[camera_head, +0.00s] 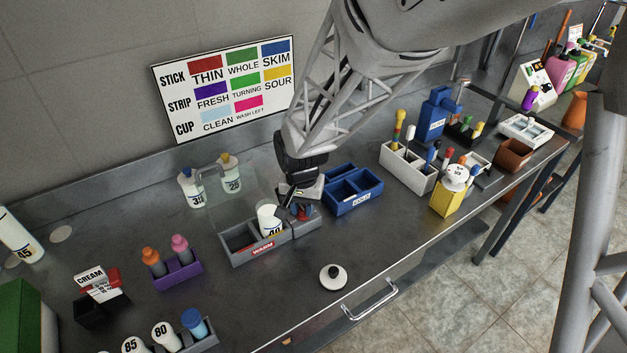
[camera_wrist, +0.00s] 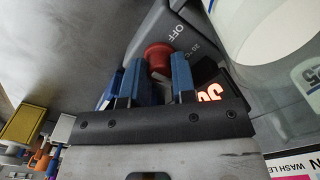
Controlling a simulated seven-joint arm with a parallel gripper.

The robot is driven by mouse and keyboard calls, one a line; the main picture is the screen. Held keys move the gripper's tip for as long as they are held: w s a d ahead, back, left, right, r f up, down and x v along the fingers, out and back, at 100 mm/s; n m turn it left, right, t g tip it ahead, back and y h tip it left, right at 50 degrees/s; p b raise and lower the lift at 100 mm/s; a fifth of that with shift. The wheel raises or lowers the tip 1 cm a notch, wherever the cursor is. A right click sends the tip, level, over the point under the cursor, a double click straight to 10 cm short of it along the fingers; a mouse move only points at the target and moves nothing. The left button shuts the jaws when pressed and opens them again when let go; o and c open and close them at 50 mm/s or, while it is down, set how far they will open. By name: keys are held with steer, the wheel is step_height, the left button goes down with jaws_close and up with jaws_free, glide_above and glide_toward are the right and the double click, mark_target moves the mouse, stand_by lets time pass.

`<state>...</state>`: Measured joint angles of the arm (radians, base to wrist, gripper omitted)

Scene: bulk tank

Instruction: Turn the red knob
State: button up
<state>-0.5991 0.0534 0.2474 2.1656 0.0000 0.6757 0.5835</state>
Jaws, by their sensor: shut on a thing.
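The red knob (camera_wrist: 158,55) shows in the wrist view on a grey unit (camera_wrist: 158,25) with the word OFF printed beside it. My gripper (camera_wrist: 157,74) has its two blue fingers on either side of the knob, shut on it. In the head view my gripper (camera_head: 298,206) reaches down to the small grey unit (camera_head: 307,226) at the right end of the WARM rack. The arm hides most of the unit there, and I cannot make out the knob clearly in that view.
A white container (camera_head: 268,220) marked 40 stands in the grey WARM rack (camera_head: 240,262), close beside my gripper. A blue divided box (camera_head: 352,206) stands just right. A round white lid (camera_head: 333,277) lies in front. The bench is clear around it.

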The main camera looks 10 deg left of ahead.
steer(key=n, duration=0.4)
steer(key=shift+n, duration=0.3)
steer(key=n, duration=0.4)
steer(key=shift+n, duration=0.3)
steer(key=n, duration=0.4)
steer(key=shift+n, duration=2.3)
steer(key=o, duration=0.7)
steer(key=shift+c, duration=0.2)
steer(key=shift+r, duration=0.1)
